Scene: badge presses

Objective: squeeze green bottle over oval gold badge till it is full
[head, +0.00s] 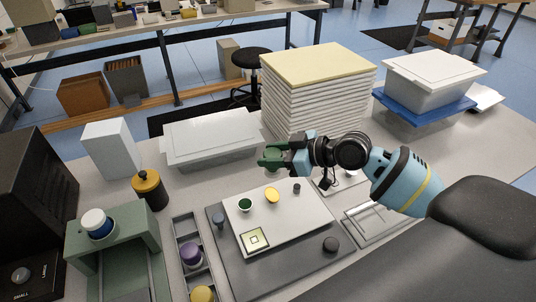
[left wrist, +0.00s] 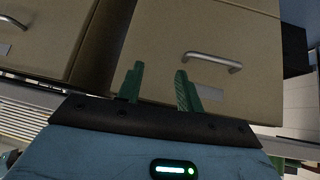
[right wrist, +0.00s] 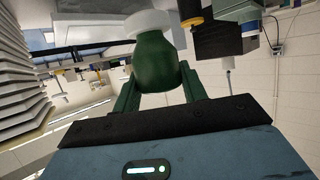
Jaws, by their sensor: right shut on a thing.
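My right gripper (head: 272,158) is shut on a green bottle, held above and behind the white plate (head: 292,223). In the right wrist view the green bottle (right wrist: 157,65) sits between the fingers, with a white part at its far end. The oval gold badge (head: 272,195) lies on the white plate, just in front of the gripper in the head view. I cannot tell how full it is. My left gripper (left wrist: 158,85) is open and empty, facing tan drawers; it is out of the head view.
A narrow tray (head: 181,222) with purple and yellow-topped bottles stands left. A tall stack (head: 318,95) and lidded bin (head: 212,137) are behind.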

